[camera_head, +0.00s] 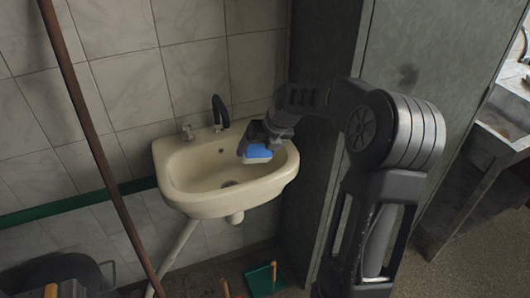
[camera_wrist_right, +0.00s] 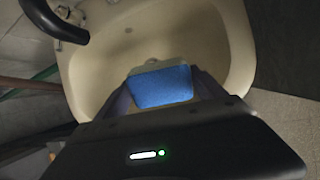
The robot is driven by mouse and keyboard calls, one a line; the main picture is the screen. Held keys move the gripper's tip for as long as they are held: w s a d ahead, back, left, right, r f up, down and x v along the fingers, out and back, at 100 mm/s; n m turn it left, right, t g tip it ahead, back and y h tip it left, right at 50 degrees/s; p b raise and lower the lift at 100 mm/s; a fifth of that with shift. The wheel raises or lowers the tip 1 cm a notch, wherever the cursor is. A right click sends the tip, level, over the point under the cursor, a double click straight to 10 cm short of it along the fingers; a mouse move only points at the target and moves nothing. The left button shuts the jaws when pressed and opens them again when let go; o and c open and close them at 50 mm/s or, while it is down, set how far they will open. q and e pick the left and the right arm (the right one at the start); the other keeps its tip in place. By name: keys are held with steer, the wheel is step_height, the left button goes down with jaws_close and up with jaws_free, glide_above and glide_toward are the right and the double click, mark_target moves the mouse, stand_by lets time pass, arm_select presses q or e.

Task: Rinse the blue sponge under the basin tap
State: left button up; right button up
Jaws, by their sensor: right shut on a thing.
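The blue sponge (camera_head: 257,152) is held over the right part of the cream basin (camera_head: 180,192) in the head view. My right gripper (camera_head: 250,146) is shut on it. In the right wrist view the sponge (camera_wrist_right: 161,86) sits between the two fingers, with the basin (camera_wrist_right: 215,25) behind and below it. The dark curved tap (camera_head: 219,110) stands at the back rim, left of the sponge and apart from it; it also shows in the right wrist view (camera_wrist_right: 55,22). I cannot see water running. My left gripper is not in view.
A brown pole (camera_head: 95,140) leans in front at the left. A grey cabinet wall (camera_head: 310,165) stands close to the basin's right. A green dustpan (camera_head: 265,279) is on the floor below.

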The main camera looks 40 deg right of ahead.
steer(key=w, duration=0.3)
steer(key=shift+a+f, duration=0.15)
steer(key=shift+f, duration=0.15)
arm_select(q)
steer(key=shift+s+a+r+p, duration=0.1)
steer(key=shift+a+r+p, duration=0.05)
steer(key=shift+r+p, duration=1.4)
arm_select(e)
steer(key=shift+w+a+f, duration=0.1)
steer(key=shift+w+f, duration=0.15)
steer(key=shift+w, duration=0.85)
steer(key=shift+w+f, duration=0.2)
steer(key=shift+w, duration=0.85)
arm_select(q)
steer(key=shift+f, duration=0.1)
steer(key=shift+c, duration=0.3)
